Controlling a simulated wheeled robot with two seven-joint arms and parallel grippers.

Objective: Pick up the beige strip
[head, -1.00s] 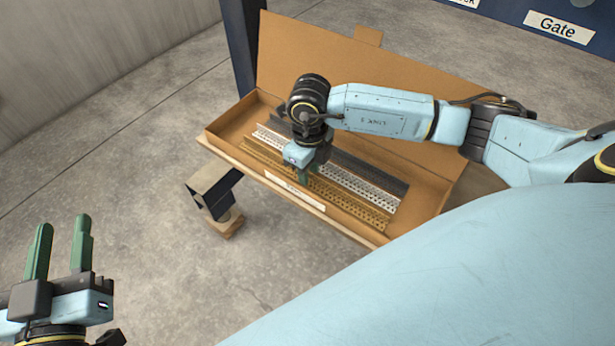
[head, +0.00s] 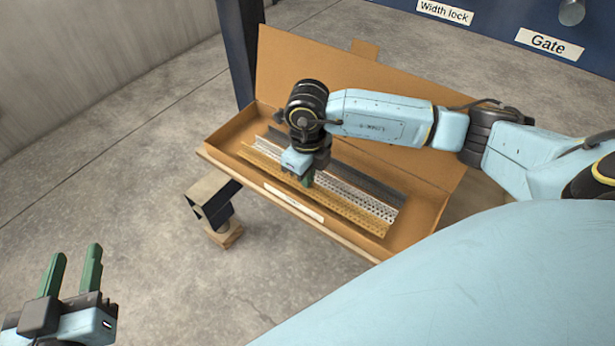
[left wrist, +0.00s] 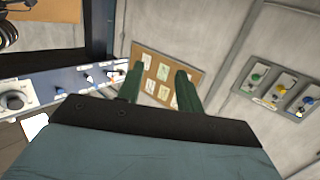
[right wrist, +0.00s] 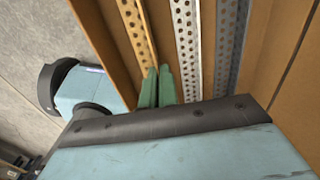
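The beige strip (head: 345,208) is a long perforated angle strip at the front of an open cardboard box (head: 425,215). It also shows in the right wrist view (right wrist: 134,32). My right gripper (head: 308,178) points down into the box, its green fingers (right wrist: 157,88) close together on the beige strip's raised edge, near its middle. The strip looks slightly up from the box floor, though the exact height is unclear. My left gripper (head: 72,270) is open and empty at the lower left, away from the box; its fingers show apart in the left wrist view (left wrist: 155,85).
A white perforated strip (head: 376,204) and a dark grey strip (head: 375,180) lie behind the beige one. The box lid stands open at the back. A dark bracket on a wooden block (head: 212,205) is left of the box. A blue panel with labels (head: 490,30) is behind.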

